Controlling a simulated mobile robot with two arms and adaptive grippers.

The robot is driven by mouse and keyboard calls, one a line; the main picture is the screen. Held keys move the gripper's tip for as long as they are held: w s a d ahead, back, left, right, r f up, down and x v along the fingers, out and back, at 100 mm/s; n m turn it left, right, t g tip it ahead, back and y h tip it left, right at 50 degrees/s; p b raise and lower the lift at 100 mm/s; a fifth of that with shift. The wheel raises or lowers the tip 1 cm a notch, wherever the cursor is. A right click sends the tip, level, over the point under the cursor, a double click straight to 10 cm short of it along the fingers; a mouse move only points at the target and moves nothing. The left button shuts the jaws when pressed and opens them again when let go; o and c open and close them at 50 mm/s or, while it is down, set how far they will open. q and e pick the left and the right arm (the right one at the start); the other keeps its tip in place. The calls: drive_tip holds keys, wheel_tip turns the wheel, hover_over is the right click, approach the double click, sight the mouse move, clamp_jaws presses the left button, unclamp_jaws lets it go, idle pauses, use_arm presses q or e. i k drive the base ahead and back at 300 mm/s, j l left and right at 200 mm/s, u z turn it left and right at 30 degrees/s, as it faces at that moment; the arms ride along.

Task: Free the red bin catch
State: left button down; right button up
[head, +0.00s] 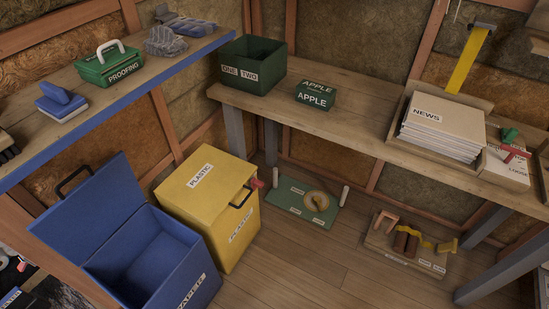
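A yellow bin (203,211) labelled PLASTIC stands on the floor under the corner of the benches, and its lid looks closed. A small red catch (257,183) sticks out at the upper right edge of its front, beside a dark handle (242,197). I cannot tell from here how the catch is fastened. Neither of my grippers shows in the head view.
An open blue bin (140,262) labelled PAPER stands left of the yellow bin, lid tipped back. A green board (292,203) and a wooden board with several pieces (377,241) lie on the floor to the right. Bare floor (290,270) lies in front.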

sight(255, 183)
drive_tip(key=i+l, duration=0.2)
drive_tip(key=i+l+u, duration=0.15)
drive_tip(key=l, duration=0.3)
drive_tip(key=i+l, duration=0.3)
drive_tip(key=i+l+u, duration=0.1)
drive_tip(key=l, duration=0.25)
drive_tip(key=i+l+u, duration=0.1)
drive_tip(key=i+l, duration=0.35)
drive_tip(key=l, duration=0.25)
drive_tip(key=i+u, duration=0.05)
